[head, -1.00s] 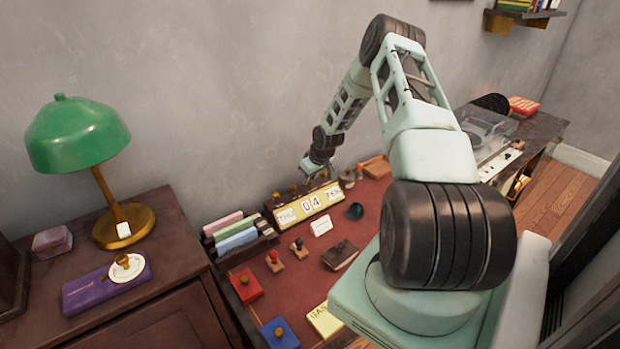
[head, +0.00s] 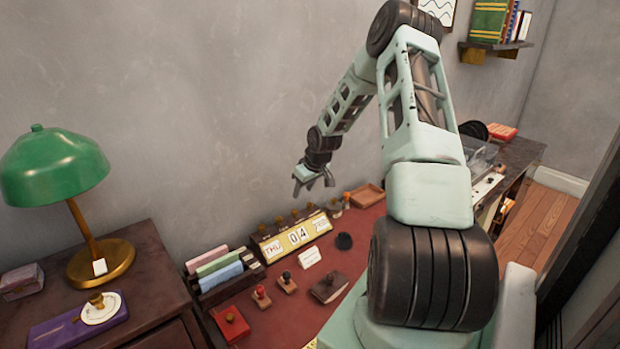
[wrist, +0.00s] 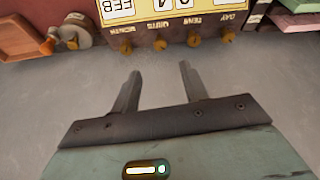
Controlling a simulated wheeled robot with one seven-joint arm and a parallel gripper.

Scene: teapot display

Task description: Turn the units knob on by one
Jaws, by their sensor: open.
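The yellow desk calendar (head: 262,252) stands on the desk against the wall and reads THU 04 in the head view; its month card reads FEB in the wrist view. Several brass knobs line its top. The units knob (wrist: 160,43) is second from the left in the wrist view, between the month knob (wrist: 126,48) and the tens knob (wrist: 194,39). It also shows in the head view (head: 295,213). My gripper (head: 314,187) is open and empty above the calendar. In the wrist view its fingertips (wrist: 160,72) point toward the units knob, apart from it.
A wooden tray (head: 367,196) and small items stand right of the calendar. A file holder (head: 228,290) with folders is on its left. Stamps, a card (head: 309,257) and a brown book (head: 329,287) lie in front. The wall is close behind.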

